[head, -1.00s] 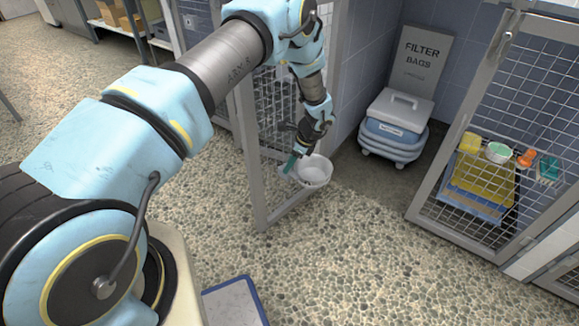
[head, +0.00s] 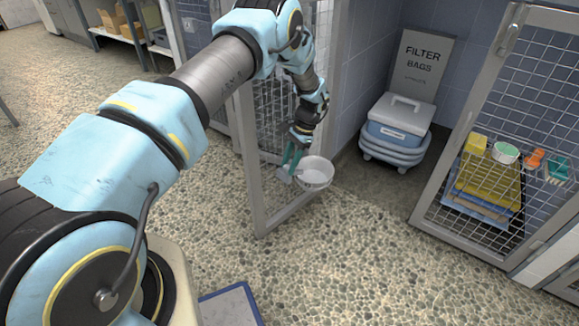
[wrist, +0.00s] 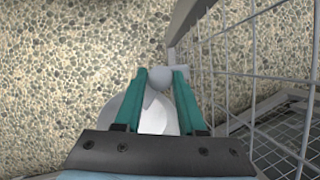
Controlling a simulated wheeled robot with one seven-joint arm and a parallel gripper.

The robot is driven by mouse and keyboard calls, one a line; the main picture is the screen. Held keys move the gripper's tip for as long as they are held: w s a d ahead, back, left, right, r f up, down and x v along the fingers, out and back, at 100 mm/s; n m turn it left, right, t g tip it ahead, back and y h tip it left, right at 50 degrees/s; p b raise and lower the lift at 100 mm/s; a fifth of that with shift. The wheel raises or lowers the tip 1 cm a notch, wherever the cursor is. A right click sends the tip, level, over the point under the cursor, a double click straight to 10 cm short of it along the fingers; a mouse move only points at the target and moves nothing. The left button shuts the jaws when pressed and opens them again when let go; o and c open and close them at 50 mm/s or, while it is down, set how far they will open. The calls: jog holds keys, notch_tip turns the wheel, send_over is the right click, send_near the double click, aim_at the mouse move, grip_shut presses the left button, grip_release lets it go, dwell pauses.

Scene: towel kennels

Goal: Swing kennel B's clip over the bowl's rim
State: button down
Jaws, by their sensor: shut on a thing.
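A white bowl (head: 318,174) hangs at the mesh of an open kennel door (head: 249,165), low above the floor. My gripper (head: 289,169) points down at the bowl's left side, its teal fingers close to the rim. In the wrist view the fingers (wrist: 163,82) are shut on a small light-grey piece, which looks like the clip (wrist: 158,80). The white bowl (wrist: 158,118) lies below and between the fingers there, partly hidden by them. I cannot tell whether the clip touches or crosses the rim. No kennel letter is readable.
The door's wire mesh (wrist: 235,65) stands close on the right of my fingers. Another mesh door (head: 465,130) stands at right.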

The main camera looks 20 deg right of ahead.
jog(key=shift+n, duration=0.6)
jog(key=shift+g, duration=0.3)
jog(key=c, duration=0.5)
grip_release()
jog(key=shift+r, duration=0.1)
jog(key=v, duration=1)
jog(key=shift+r, duration=0.3)
